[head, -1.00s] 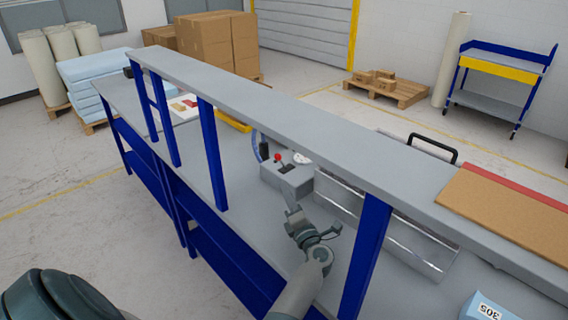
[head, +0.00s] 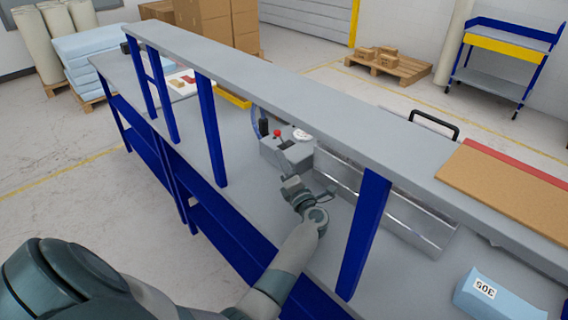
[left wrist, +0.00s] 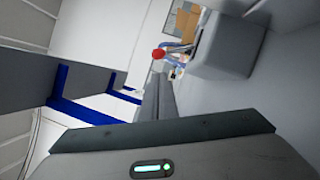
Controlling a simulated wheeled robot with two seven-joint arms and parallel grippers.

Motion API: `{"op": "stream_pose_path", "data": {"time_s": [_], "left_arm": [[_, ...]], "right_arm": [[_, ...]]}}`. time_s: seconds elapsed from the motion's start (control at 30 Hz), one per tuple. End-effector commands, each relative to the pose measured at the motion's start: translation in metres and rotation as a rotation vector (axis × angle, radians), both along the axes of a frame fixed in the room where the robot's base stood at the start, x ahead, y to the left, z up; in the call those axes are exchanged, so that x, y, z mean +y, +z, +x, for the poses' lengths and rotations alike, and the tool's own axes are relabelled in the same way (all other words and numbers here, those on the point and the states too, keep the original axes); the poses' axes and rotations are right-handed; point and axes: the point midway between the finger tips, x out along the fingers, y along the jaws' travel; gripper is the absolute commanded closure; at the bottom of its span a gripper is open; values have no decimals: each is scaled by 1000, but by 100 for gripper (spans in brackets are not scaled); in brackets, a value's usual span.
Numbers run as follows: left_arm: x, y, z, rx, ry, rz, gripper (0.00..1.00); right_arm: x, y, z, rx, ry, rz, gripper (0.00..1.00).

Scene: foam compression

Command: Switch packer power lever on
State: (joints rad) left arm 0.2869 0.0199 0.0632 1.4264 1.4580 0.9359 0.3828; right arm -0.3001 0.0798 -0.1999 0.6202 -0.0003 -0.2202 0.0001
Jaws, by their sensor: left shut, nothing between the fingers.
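The packer's grey control box (head: 282,156) stands on the bench under the long upper shelf in the head view. A lever with a red knob (head: 278,133) rises from its top. My left gripper (head: 291,182) is just in front of the box on the near side, shut and empty, seemingly apart from the knob. In the left wrist view the shut fingers (left wrist: 158,82) point toward the red knob (left wrist: 158,53), which shows just beyond their tips. The grey box (left wrist: 228,45) lies to the right there. Contact cannot be told. My right gripper is out of view.
The upper shelf (head: 330,110) passes above the box, and a blue post (head: 365,235) stands right of my left forearm.

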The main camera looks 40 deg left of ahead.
Motion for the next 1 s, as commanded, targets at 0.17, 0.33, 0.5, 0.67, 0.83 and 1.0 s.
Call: {"op": "stream_pose_path", "data": {"time_s": [0.17, 0.33, 0.5, 0.67, 0.83, 1.0], "left_arm": [[24, 5, 15, -1, 1, 3, 100], [43, 8, 27, 0, 1, 2, 100], [54, 11, 34, 0, -1, 0, 100], [57, 12, 35, 0, -1, 0, 100], [57, 12, 35, 0, 0, 0, 100], [56, 12, 36, 2, 0, 0, 100]], "right_arm": [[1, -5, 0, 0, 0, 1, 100], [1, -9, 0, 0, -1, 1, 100], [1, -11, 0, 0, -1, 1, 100], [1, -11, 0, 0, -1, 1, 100], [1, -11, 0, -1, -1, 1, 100], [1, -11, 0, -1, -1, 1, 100]]}}
